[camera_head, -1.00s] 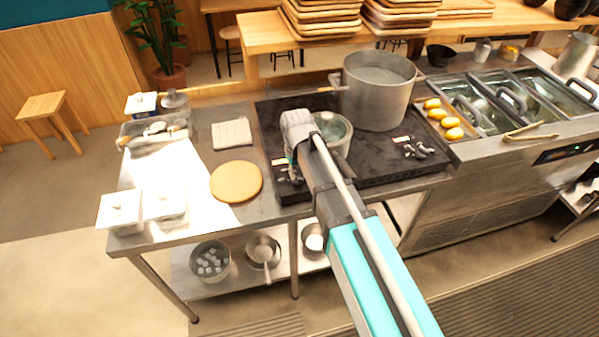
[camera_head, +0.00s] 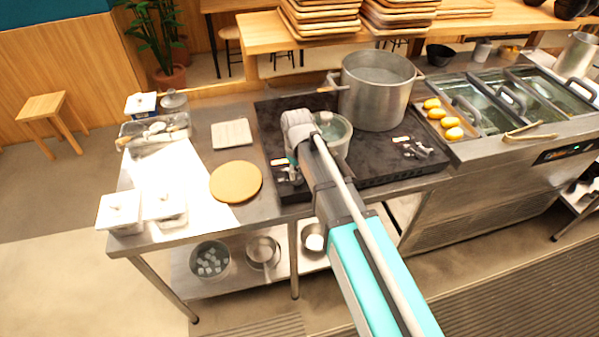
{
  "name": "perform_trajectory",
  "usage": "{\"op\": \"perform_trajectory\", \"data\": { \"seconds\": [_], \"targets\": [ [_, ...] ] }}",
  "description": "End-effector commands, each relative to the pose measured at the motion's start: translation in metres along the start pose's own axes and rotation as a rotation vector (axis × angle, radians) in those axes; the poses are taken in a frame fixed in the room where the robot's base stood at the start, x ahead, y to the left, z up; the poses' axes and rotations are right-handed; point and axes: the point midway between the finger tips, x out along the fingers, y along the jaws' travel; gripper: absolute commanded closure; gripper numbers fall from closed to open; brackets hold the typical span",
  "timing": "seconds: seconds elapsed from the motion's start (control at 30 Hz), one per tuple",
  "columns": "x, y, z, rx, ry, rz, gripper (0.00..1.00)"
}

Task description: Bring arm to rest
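My arm reaches from the bottom right up over the front edge of the counter. Its end lies over the left part of the black stove (camera_head: 385,172), in front of a smaller pot with a lid (camera_head: 334,128). My gripper's fingers are hidden behind the arm's end, so I cannot see whether they are open, shut or holding anything. I cannot tell whether the arm's end touches the pot.
A large steel pot (camera_head: 375,95) stands at the back of the stove. A round wooden board (camera_head: 235,181), a square pale cloth or plate (camera_head: 231,133) and lidded white containers (camera_head: 119,211) lie to the left. Yellow items in a tray (camera_head: 443,118) and sunken fryer basins (camera_head: 500,100) are to the right.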

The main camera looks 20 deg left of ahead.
Motion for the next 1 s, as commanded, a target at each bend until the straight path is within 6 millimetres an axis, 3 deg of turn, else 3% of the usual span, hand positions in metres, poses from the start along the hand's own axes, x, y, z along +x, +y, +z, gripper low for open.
{"op": "perform_trajectory", "data": {
  "seconds": [1.0],
  "targets": [
    [-0.0026, 0.0053, 0.0013, -0.006, 0.060, 0.016, 0.43]
  ]
}}
